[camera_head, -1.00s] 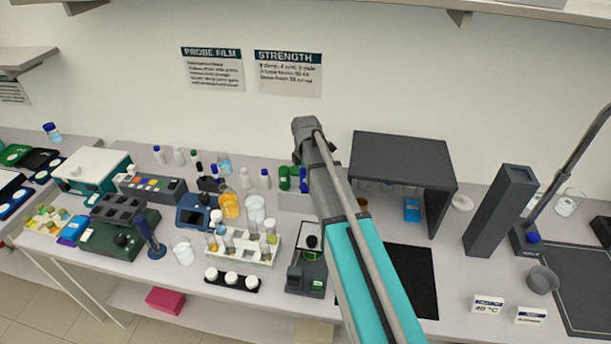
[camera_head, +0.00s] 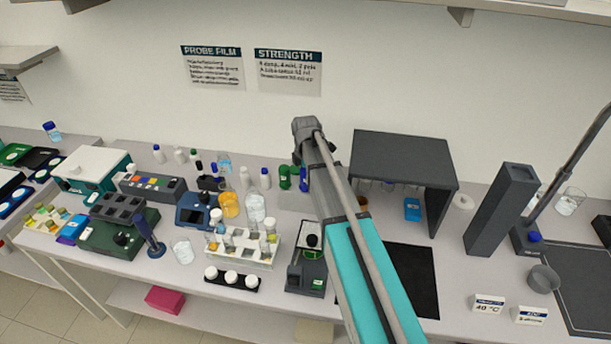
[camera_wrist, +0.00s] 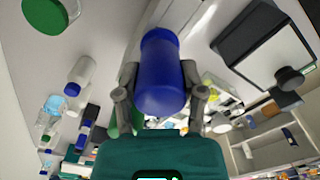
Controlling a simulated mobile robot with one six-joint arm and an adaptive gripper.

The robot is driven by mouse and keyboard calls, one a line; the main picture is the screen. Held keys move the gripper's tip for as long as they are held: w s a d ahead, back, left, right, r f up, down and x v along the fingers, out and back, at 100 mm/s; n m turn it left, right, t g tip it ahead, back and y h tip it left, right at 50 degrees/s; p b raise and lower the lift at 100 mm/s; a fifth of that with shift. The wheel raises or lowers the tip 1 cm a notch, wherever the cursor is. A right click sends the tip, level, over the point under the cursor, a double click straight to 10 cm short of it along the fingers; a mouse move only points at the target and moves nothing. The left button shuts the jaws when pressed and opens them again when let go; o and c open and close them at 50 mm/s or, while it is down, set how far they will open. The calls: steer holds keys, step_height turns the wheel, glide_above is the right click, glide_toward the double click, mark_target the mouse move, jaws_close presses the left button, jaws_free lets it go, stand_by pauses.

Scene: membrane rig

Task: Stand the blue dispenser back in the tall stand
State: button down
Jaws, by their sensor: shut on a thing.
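In the wrist view, my gripper (camera_wrist: 160,94) is shut on a blue cylinder, which I take for the blue dispenser (camera_wrist: 160,62), with one finger on each side of it. In the head view my arm hides most of the gripper; a little blue (camera_head: 303,180) shows at the arm's left edge, beside green bottles (camera_head: 285,178). A tall dark grey stand (camera_head: 489,226), upright and boxy, is on the right of the bench, well apart from the gripper. Whether anything is inside it cannot be told.
A dark shelf-like hood (camera_head: 405,157) is between my arm and the tall stand. A tube rack (camera_head: 262,254), a small dark device (camera_head: 303,278) and a cluster of bottles crowd the left. A grey cup (camera_head: 543,278) and label cards (camera_head: 488,304) are at right.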

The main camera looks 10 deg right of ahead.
steer(key=shift+f, duration=0.1)
stand_by(0.4)
steer(key=shift+c, duration=0.6)
jaws_free()
step_height(320, 180, up, 14)
steer(key=p, duration=1.3)
steer(key=shift+f+p, duration=0.15)
steer(key=shift+p, duration=0.15)
